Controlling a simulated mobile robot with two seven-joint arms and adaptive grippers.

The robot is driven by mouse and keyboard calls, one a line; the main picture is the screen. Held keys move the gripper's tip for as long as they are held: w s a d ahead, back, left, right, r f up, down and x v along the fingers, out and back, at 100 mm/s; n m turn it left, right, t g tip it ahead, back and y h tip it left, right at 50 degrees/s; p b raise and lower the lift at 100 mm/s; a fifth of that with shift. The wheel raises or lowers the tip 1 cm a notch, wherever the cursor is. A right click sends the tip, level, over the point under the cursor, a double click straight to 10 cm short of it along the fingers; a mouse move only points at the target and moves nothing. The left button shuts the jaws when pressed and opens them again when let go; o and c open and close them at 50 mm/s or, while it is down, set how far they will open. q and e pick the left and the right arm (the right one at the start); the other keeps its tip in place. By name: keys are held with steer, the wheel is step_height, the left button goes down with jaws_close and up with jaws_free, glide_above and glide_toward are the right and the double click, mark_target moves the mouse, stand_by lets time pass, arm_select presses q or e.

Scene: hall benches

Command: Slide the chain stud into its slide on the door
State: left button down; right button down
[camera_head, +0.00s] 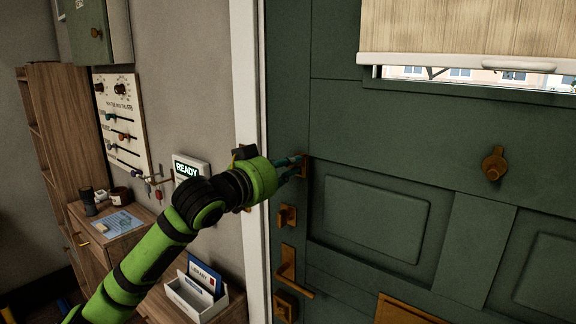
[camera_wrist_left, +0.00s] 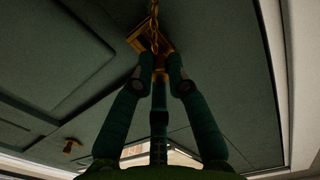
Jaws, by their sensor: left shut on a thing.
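The green door (camera_head: 392,115) fills the right of the head view. My left gripper (camera_head: 296,167) reaches its left part, at a small brass slide (camera_head: 304,166). A brass chain (camera_wrist_left: 154,18) runs up from there, in front of the brass slide plate (camera_wrist_left: 142,36). I cannot tell whether the stud sits in the slot or just in front of it. My right gripper is in neither view.
Below the slide are a brass latch (camera_head: 287,216) and a lever handle (camera_head: 289,268). A brass knob (camera_head: 494,164) and a blind (camera_head: 465,28) are further right. A white door frame (camera_head: 247,75), a READY panel (camera_head: 187,169) and a wooden cabinet (camera_head: 112,240) stand left.

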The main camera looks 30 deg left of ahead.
arm_select(q)
steer(key=shift+f+b, duration=0.65)
steer(key=shift+f, duration=0.2)
steer(key=c, duration=1.1)
jaws_free()
steer(key=shift+c, duration=0.2)
steer(key=s+a, duration=0.1)
steer(key=s, duration=1.1)
steer(key=shift+r, duration=0.15)
